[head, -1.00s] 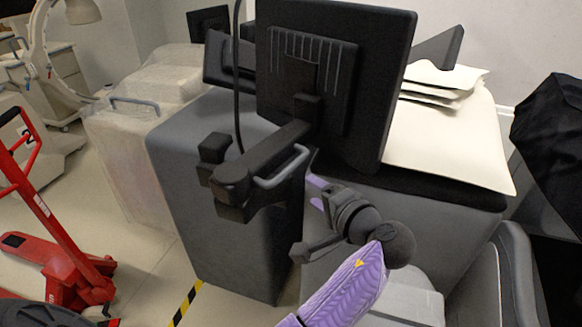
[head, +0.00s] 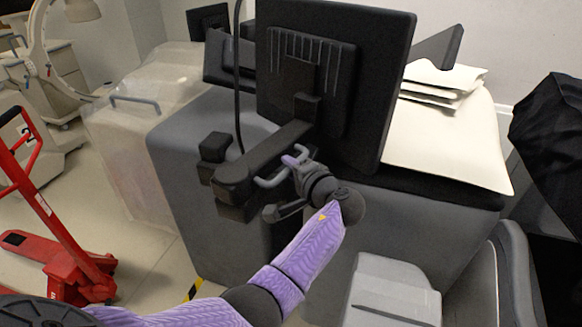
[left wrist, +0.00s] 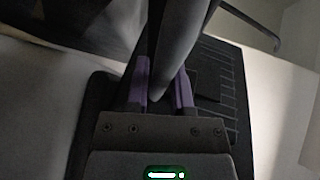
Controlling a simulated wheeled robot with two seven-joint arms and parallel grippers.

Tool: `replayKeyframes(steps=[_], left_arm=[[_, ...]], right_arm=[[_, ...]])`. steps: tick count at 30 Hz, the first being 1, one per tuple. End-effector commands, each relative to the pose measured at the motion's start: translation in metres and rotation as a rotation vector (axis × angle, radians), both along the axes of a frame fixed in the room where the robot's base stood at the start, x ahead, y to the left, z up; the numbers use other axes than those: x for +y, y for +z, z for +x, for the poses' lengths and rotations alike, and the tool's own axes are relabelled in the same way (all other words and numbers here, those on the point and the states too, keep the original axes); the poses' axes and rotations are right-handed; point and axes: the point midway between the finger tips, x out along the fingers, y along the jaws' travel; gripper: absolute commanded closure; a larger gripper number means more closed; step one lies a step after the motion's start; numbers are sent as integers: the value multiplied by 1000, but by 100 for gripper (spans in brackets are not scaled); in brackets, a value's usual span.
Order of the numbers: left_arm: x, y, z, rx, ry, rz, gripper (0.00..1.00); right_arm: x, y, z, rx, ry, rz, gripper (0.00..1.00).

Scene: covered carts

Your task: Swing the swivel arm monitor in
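The black monitor (head: 385,85) is seen from behind in the head view. Its dark swivel arm (head: 262,160) runs from the back of the screen down to a joint at the left. A grey bar handle (head: 268,183) sticks out from the swivel arm. My left gripper (head: 291,160) is at the right end of this handle. In the left wrist view its two purple fingers (left wrist: 162,88) stand apart, with a grey bar (left wrist: 178,50) between them. Whether they touch the bar is hard to tell. My right gripper is not in view.
A grey covered cart (head: 205,240) stands below the monitor, with white sheets (head: 440,135) on its right part. A clear-covered cart (head: 125,165) is behind at the left. A red pallet jack (head: 55,255) stands on the left floor. A black draped object (head: 550,150) is at the right.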

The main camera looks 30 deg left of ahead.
Motion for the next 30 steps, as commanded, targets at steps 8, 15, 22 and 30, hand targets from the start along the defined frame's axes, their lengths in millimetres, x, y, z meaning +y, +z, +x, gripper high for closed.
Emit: replayKeyframes(steps=[8, 15, 22, 30], left_arm=[[0, 0, 0, 0, 0, -1, 100], [0, 0, 0, 0, 0, -1, 100], [0, -1, 0, 1, 0, 0, 100], [0, -1, 0, 2, 1, -1, 100]], right_arm=[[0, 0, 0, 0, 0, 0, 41], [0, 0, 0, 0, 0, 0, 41], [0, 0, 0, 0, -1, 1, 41], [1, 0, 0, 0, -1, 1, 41]])
